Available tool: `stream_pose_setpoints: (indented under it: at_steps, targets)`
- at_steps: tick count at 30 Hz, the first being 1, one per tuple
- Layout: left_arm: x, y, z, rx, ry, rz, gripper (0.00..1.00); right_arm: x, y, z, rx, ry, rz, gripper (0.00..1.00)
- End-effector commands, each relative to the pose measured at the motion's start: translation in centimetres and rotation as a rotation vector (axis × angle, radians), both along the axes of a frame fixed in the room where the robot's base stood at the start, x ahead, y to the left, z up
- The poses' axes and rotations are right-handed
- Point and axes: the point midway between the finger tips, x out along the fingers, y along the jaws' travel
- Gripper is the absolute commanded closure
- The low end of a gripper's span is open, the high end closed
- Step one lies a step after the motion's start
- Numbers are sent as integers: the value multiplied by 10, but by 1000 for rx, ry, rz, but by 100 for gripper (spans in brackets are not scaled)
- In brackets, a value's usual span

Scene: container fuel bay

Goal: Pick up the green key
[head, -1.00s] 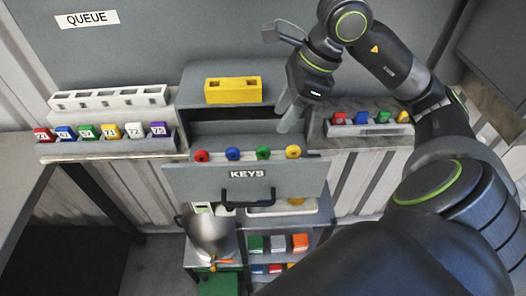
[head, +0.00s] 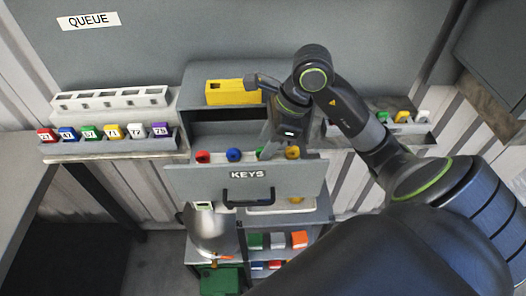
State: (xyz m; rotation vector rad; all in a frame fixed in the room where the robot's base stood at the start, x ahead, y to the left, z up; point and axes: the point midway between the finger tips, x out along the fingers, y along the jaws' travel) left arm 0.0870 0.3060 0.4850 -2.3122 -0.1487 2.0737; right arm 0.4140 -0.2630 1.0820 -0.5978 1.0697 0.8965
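The open drawer labelled KEYS (head: 190,183) holds a row of coloured round-headed keys. The red key (head: 203,157), the blue key (head: 233,155) and the yellow key (head: 292,152) show along its front. The green key's place is between blue and yellow; my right gripper (head: 268,150) now covers most or all of it. The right gripper points down into the drawer there, with its fingers at key height. I cannot tell whether the fingers touch the green key or how far apart they are. My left gripper is not in view.
A yellow block (head: 228,92) stands on the cabinet behind the drawer, close to my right wrist. A white slotted rack (head: 110,98) and a row of numbered coloured tags are at the left. A shelf (head: 415,138) with coloured pieces is at the right. A black handle (head: 249,196) projects from the drawer front.

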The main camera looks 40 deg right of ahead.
Motion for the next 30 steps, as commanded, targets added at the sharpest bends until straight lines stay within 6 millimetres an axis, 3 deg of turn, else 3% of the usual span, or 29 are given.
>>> stream_pose_setpoints:
  at_steps: [7, 17, 26, 30]
  targets:
    - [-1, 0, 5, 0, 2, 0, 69, 5, 8, -21, 3, 1, 1, 61]
    - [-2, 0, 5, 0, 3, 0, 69, 6, 8, -25, 0, 0, 0, 61]
    - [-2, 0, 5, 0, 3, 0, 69, 6, 8, -25, 0, -1, 0, 99]
    - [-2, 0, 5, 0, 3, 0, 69, 6, 8, -25, -1, -1, 1, 100]
